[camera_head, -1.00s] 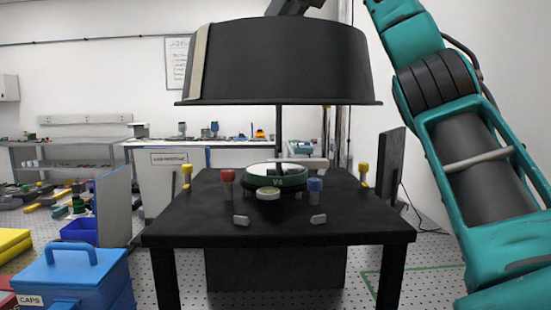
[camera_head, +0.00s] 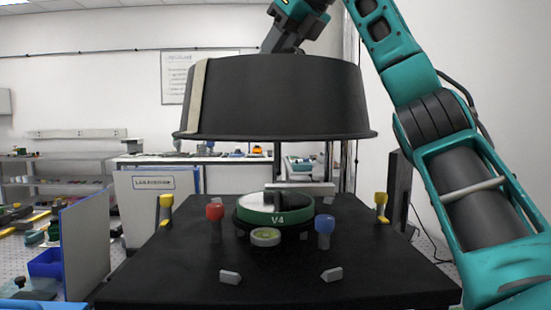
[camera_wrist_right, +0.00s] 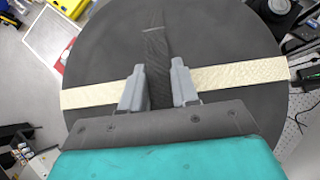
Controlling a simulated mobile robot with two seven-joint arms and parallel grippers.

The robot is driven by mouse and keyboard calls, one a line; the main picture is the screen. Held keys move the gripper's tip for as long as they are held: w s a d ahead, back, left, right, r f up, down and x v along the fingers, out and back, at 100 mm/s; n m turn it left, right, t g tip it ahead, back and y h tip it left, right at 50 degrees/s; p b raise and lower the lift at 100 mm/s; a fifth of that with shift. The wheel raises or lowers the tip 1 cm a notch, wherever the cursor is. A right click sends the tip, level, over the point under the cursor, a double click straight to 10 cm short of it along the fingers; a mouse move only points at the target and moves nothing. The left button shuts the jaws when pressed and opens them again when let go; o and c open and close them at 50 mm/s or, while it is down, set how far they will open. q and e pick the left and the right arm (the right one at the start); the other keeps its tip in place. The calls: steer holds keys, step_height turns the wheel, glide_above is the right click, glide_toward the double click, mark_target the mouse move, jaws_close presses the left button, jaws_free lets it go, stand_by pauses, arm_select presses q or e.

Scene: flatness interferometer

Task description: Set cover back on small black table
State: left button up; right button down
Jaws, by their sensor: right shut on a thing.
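The black cover (camera_head: 275,98), a wide drum with a flared rim and a pale strip at its left, hangs level above the small black table (camera_head: 350,265). My right gripper (camera_wrist_right: 158,85) is shut on the handle on top of the cover; the grip shows in the right wrist view, with the cover's round top (camera_wrist_right: 225,40) below. On the table a green ring marked V4 (camera_head: 278,218) with a pale disc sits under the cover, with a clear gap between them. My left gripper is not in view.
Red (camera_head: 215,215) and blue (camera_head: 324,228) capped posts flank the ring. Yellow posts (camera_head: 166,207) (camera_head: 381,205) stand near the table's sides, and two small grey blocks (camera_head: 230,277) (camera_head: 332,274) lie in front. A grey panel (camera_head: 84,245) stands left.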

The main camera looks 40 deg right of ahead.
step_height(320, 180, down, 18)
steer(key=b, duration=0.3)
steer(key=shift+r+b, duration=0.15)
steer(key=shift+b, duration=0.2)
steer(key=c, duration=1.3)
jaws_free()
steer(key=shift+f, duration=0.2)
steer(key=o, duration=0.5)
steer(key=shift+c, duration=0.2)
steer(key=shift+r, duration=0.1)
steer(key=shift+s+r, duration=0.1)
steer(key=shift+r, duration=0.1)
steer(key=p+v, duration=0.1)
steer(key=v, duration=1)
steer(key=shift+s+r, duration=0.2)
steer(key=shift+s, duration=0.05)
